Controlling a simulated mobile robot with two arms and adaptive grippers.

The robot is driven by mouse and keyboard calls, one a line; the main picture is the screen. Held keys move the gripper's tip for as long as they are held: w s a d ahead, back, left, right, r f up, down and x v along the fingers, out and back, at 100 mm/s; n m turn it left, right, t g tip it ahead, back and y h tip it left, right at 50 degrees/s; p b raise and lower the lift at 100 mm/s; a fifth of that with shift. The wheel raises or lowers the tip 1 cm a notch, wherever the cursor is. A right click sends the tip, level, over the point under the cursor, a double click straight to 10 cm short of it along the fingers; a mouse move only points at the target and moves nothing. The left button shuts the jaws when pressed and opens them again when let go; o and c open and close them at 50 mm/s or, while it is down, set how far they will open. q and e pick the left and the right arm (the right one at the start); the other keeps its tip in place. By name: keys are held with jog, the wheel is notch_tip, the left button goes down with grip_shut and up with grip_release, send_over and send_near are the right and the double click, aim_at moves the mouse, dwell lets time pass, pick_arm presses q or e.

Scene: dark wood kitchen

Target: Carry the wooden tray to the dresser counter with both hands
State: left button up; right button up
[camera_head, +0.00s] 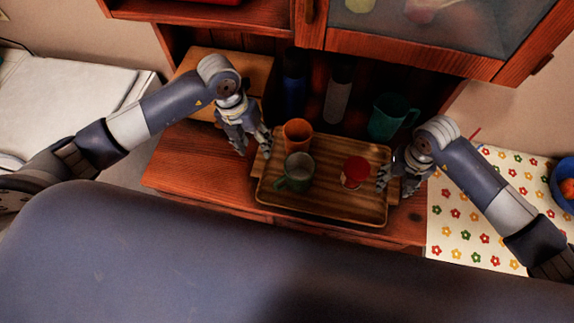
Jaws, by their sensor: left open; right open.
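The wooden tray (325,206) lies on the dresser counter (190,165). It carries an orange cup (297,135), a dark green mug (297,174) and a small jar with a red lid (355,171). My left gripper (255,148) is open at the tray's left end, near its back left corner. My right gripper (393,186) is open at the tray's right end. Whether the fingers touch the tray's ends cannot be told.
A blue bottle (294,85), a white-grey bottle (338,95) and a teal pitcher (390,117) stand behind the tray. The upper cabinet (420,50) overhangs them. At right, a flowered cloth (470,215) holds a blue bowl (560,185).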

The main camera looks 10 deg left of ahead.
jog(key=shift+r, duration=0.2)
pick_arm(q)
jog(key=r, duration=0.2)
jog(key=a+r, duration=0.1)
jog(key=r, duration=0.2)
jog(key=shift+r, duration=0.1)
pick_arm(e)
notch_tip(320, 180, up, 12)
jog(key=shift+f, duration=0.15)
pick_arm(q)
jog(key=shift+s, duration=0.1)
pick_arm(e)
jog(key=shift+f, duration=0.1)
